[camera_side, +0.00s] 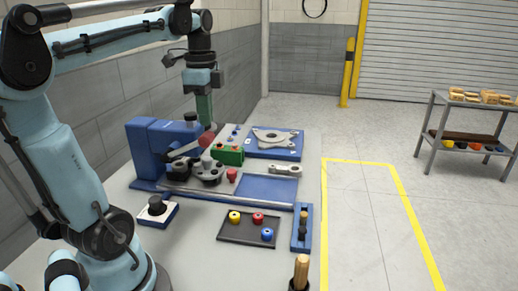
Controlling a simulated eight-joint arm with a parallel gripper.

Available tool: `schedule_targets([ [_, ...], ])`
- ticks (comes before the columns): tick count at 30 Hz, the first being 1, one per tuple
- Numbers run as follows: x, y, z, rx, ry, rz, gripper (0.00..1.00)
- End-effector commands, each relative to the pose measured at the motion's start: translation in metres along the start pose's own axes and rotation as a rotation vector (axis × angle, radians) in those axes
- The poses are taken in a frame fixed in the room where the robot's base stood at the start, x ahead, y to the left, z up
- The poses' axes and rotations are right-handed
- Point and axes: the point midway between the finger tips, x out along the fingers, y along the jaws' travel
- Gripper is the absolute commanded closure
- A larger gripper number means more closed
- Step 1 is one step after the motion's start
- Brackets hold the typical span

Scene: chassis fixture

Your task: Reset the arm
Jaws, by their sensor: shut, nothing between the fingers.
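My arm reaches in from the left and bends down over the back of the work table (75,258). My gripper (204,120) hangs pointing down, shut and empty. It is above and behind the blue chassis fixture (148,150) in the picture. A red ball knob (206,139) shows just below the fingertips; I cannot tell the exact gap between them.
A blue plate with a grey bracket (273,138) and a green block (229,155) lie behind. A black tray (235,230) with coloured rings, a blue holder (302,228) and a wooden-handled tool (301,272) stand in front. Open floor lies right.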

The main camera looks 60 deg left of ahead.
Motion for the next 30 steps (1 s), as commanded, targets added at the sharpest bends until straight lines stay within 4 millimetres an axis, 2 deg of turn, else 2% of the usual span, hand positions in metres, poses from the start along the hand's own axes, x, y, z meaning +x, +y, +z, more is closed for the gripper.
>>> schedule_targets([
  [7,-0.017,0.000,0.003,-0.001,0.000,0.000,1.00],
  [19,-0.014,0.002,-0.002,-0.017,0.003,-0.015,1.00],
  [23,0.002,0.010,-0.026,-0.101,0.028,-0.084,1.00],
  [30,0.055,0.049,-0.092,-0.397,0.220,-0.255,1.00],
])
